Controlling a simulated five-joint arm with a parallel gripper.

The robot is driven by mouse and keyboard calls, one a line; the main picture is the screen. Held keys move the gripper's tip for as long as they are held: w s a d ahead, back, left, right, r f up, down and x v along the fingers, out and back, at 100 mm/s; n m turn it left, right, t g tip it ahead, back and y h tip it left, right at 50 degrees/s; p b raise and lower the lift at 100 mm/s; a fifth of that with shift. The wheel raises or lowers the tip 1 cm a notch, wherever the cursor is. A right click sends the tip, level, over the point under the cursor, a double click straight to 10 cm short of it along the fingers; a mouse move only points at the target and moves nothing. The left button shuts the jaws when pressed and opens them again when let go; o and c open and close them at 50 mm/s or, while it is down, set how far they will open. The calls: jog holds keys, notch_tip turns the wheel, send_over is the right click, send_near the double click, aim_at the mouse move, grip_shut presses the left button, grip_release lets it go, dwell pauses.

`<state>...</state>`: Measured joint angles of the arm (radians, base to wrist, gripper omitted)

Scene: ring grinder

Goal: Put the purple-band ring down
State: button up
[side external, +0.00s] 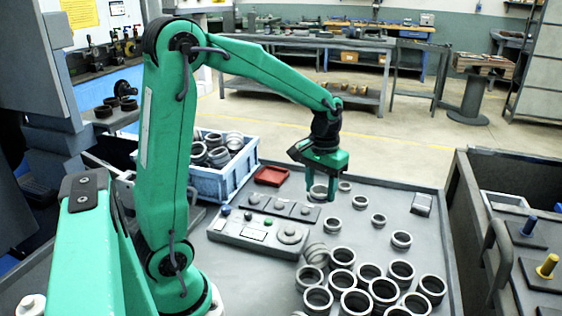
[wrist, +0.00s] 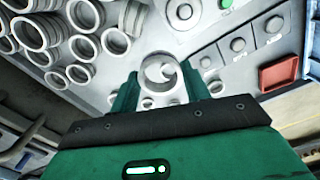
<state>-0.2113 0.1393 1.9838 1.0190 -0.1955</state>
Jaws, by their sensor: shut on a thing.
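My gripper (side external: 320,190) is over the grey worktable (side external: 405,205), pointing down, with its fingers low near the surface. In the wrist view my gripper (wrist: 160,88) is shut on a pale metal ring (wrist: 158,72), one green finger on each side of it. The ring also shows between the fingers in the side view (side external: 318,193). I cannot make out a purple band on it. I cannot tell whether its underside touches the table.
Several loose rings (side external: 400,239) stand close to the gripper, with a dense group (side external: 343,258) at the front. A control panel (side external: 258,231) lies to the left, by a small red tray (side external: 271,176). A blue crate (side external: 205,184) of rings stands behind. The right side is clearer.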

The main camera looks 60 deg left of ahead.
jog(key=w+a+f+n, duration=0.1)
jog(key=w+a+n, duration=0.35)
jog(key=a, duration=0.75)
jog(key=n, duration=0.2)
send_over(272, 178)
jog(key=f, duration=1)
jog(key=shift+a+f, duration=0.2)
jog(key=shift+f, duration=0.1)
jog(key=shift+f, duration=1.9)
jog(key=shift+f, duration=0.15)
jog(key=o, duration=0.9)
jog(key=shift+c, duration=0.2)
